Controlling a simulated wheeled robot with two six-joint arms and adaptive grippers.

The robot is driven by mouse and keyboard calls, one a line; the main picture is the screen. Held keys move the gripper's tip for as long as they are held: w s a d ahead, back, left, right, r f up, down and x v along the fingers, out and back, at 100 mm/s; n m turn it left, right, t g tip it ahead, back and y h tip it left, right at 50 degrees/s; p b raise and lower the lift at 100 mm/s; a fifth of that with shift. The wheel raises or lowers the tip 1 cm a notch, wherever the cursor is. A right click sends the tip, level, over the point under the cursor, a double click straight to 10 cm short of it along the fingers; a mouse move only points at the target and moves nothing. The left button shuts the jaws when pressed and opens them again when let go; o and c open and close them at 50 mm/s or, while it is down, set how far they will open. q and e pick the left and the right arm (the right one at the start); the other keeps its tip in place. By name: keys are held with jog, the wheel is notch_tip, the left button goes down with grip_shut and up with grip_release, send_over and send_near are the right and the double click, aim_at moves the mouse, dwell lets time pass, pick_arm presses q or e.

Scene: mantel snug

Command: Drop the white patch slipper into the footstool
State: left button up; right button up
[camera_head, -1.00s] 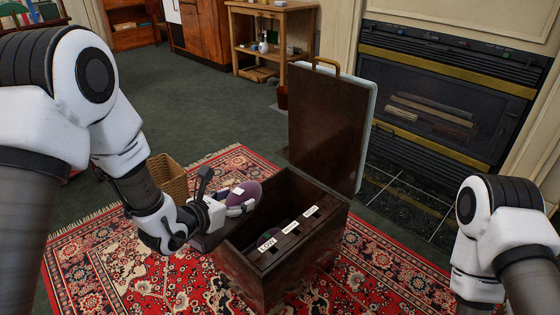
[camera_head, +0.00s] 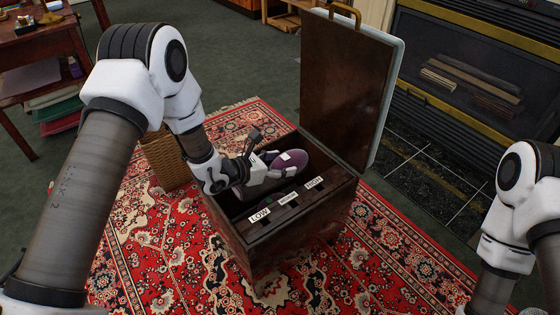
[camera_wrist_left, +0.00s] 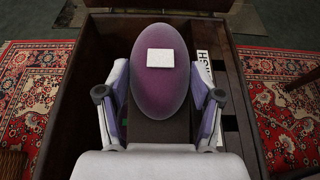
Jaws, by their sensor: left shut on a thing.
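The footstool (camera_head: 240,243) is a dark wooden box on the rug with its lid (camera_head: 345,90) standing open at the back. My left gripper (camera_head: 262,170) is shut on a purple slipper with a white patch (camera_head: 285,160) and holds it over the open box. In the left wrist view the slipper (camera_wrist_left: 160,85) sits between the two fingers, patch facing the camera, with the box walls around it.
A wicker basket (camera_head: 166,160) stands left of the footstool, behind my left arm. A fireplace (camera_head: 470,80) is at the back right. A wooden table (camera_head: 40,45) with folders below stands at the far left. The patterned rug (camera_head: 150,245) is clear in front.

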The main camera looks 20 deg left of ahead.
pick_arm(q)
jog(key=shift+r, duration=0.1)
jog(key=o, duration=1.3)
jog(key=v, duration=1.2)
jog(key=shift+r, duration=0.1)
